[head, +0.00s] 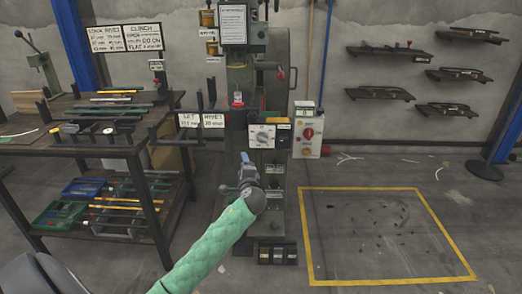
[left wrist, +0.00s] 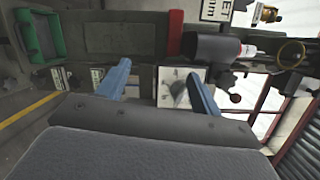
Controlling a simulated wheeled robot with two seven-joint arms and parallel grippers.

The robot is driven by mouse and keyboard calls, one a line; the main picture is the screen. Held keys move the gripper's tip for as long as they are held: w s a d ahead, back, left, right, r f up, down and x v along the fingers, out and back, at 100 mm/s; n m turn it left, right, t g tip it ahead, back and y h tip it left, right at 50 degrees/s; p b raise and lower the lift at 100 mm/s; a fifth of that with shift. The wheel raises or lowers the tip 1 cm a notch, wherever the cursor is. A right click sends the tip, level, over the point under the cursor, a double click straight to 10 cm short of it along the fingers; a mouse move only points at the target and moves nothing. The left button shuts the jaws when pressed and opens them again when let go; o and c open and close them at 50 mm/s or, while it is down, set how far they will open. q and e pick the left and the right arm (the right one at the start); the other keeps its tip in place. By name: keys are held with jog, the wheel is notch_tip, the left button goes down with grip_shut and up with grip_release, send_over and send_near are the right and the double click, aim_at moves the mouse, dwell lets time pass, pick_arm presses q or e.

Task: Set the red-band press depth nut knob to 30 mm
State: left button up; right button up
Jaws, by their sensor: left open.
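The press (head: 265,75) stands at the centre of the head view. A red piece (head: 237,102) shows on the press above and left of the dial. My left gripper (head: 246,163) is just below the dial, open and empty. In the left wrist view its two blue fingers (left wrist: 158,69) are spread apart, and the dial plate (left wrist: 169,79) shows between and beyond them. Its lower part is hidden by the gripper. A red band (left wrist: 175,33) is also there.
A control box with a red knob (head: 308,134) stands right of the press. A dark workbench (head: 85,148) with tools and bins is on the left. The yellow-outlined floor area (head: 385,240) is mostly clear.

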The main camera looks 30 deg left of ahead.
pick_arm(q)
jog(key=w+a+r+m+t, duration=0.1)
jog(key=w+a+m+t, duration=0.15)
jog(key=m, duration=0.75)
jog(key=m+t+h, duration=0.5)
jog(key=m+t, duration=0.1)
jog(key=m, duration=1)
send_near(261, 141)
jog(key=w+r, duration=0.1)
jog(key=w, duration=0.1)
jog(key=shift+g, duration=0.25)
jog(key=shift+x, duration=3.6)
pick_arm(e)
jog(key=shift+w+a+f+m+t+y, duration=0.2)
jog(key=shift+w+a+f+t, duration=0.2)
jog(key=shift+w+t, duration=0.35)
jog(key=shift+w+a+f+m+t+y, duration=0.1)
jog(key=shift+w+a+f+t+y, duration=0.25)
jog(key=shift+w+t, duration=0.4)
jog(key=shift+w+a+f+m+t+y, duration=0.1)
jog(key=shift+w+a+f+t, duration=0.15)
jog(key=shift+w+f+t, duration=0.45)
pick_arm(q)
jog(key=shift+a, duration=0.2)
jog(key=shift+c, duration=0.3)
pick_arm(e)
jog(key=shift+s+r, duration=0.1)
jog(key=shift+r, duration=0.15)
pick_arm(q)
jog(key=c, duration=0.9)
